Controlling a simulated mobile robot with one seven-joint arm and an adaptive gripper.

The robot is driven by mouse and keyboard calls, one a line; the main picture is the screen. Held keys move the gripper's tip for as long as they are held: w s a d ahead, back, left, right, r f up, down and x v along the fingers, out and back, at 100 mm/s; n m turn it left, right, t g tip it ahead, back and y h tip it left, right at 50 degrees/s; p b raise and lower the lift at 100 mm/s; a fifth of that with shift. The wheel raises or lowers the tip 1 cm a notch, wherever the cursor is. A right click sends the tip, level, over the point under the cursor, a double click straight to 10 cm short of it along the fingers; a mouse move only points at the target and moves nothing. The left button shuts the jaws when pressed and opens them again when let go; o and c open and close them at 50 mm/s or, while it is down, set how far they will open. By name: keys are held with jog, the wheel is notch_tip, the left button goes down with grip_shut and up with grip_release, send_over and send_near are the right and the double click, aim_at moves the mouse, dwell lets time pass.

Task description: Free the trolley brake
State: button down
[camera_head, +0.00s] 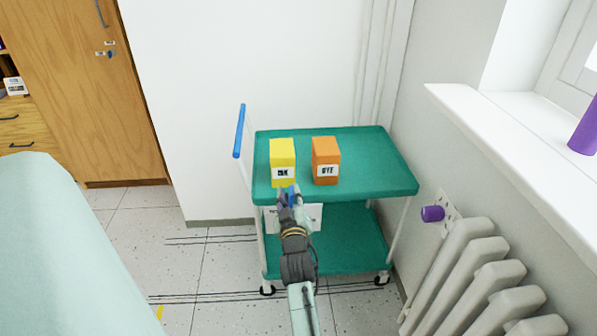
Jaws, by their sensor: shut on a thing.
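A green two-shelf trolley (362,164) stands against the wall. My gripper (289,194) is at the front edge of its top shelf, just below the yellow box. The gripper is shut on a small blue part (292,189), which looks like the brake lever; the fingers and wrist hide most of it. A white label plate (313,214) hangs below the shelf edge behind my gripper, partly covered. The trolley's blue push handle (240,131) rises at its left side. Dark castors (267,291) show at the bottom.
A yellow box (282,155) and an orange box marked DYE (326,155) stand on the top shelf. A radiator (470,280) and a purple valve knob (432,214) are close on the right. A pale green surface (60,240) fills the lower left. Floor between is clear.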

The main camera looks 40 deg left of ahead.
jog(key=shift+s+a+f+n, duration=0.15)
jog(key=shift+s+a+n, duration=0.1)
jog(key=shift+n, duration=0.35)
jog(key=c, duration=1.6)
grip_release()
jog(key=shift+o, duration=1.4)
jog(key=shift+s+a, duration=0.1)
jog(key=shift+s, duration=0.1)
jog(key=v, duration=1.2)
